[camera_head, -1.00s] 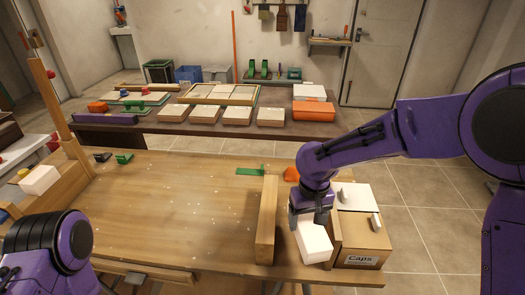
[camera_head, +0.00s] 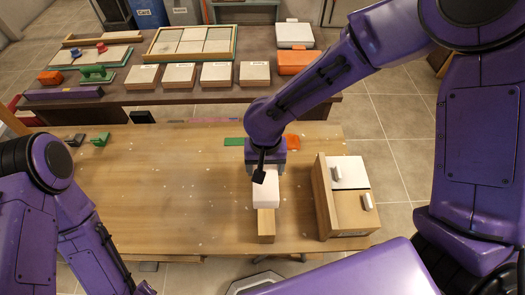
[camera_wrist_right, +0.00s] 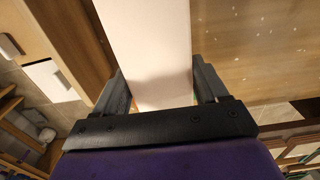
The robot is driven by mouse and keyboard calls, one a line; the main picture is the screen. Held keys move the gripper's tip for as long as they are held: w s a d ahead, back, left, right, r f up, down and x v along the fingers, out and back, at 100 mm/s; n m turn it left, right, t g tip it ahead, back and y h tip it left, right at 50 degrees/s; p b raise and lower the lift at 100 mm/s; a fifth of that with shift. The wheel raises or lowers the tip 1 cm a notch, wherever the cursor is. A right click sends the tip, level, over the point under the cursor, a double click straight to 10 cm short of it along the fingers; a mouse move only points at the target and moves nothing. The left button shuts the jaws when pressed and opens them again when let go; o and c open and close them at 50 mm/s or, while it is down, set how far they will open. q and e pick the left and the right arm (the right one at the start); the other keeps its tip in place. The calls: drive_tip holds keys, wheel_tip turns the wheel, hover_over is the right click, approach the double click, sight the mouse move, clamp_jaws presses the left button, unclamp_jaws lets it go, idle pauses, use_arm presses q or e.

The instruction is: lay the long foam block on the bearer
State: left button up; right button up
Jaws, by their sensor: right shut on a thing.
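My right gripper (camera_head: 266,172) is shut on the long white foam block (camera_head: 266,190), with the jaws at its far part. The right wrist view shows the foam block (camera_wrist_right: 150,50) between the two fingers (camera_wrist_right: 165,88). The block is lined up over the wooden bearer (camera_head: 266,226), a beam on the workbench whose near end sticks out below the block. I cannot tell whether the block touches the bearer or hangs just above it. My left gripper is not in view; only its arm shows at the lower left.
A green piece (camera_head: 234,141) and an orange piece (camera_head: 293,142) lie behind the gripper. The workbench (camera_head: 170,190) left of the bearer is mostly clear. A second table holds several flat boxes.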

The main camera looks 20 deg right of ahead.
drive_tip(key=shift+s+r, duration=0.25)
drive_tip(key=shift+s, duration=0.65)
drive_tip(key=shift+s+f, duration=0.15)
drive_tip(key=shift+s, duration=0.1)
drive_tip(key=f+b, duration=0.1)
drive_tip(key=f, duration=0.2)
drive_tip(key=w+f+b, duration=0.1)
drive_tip(key=f+b, duration=0.1)
drive_tip(key=f, duration=0.1)
drive_tip(key=shift+w+f+b, duration=0.1)
drive_tip(key=shift+w+b, duration=0.05)
drive_tip(key=shift+b, duration=0.15)
drive_tip(key=shift+s+f+b, duration=0.25)
drive_tip(key=shift+f+b, duration=0.1)
drive_tip(key=shift+f, duration=0.2)
drive_tip(key=shift+w+a+f, duration=0.1)
drive_tip(key=shift+w+f, duration=0.15)
drive_tip(key=shift+f, duration=0.05)
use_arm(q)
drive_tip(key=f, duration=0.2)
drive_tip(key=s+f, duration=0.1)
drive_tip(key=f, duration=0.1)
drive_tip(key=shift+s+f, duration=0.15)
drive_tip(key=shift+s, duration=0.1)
use_arm(e)
drive_tip(key=shift+s, duration=0.15)
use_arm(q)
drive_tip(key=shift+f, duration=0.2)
use_arm(e)
drive_tip(key=shift+f, duration=0.55)
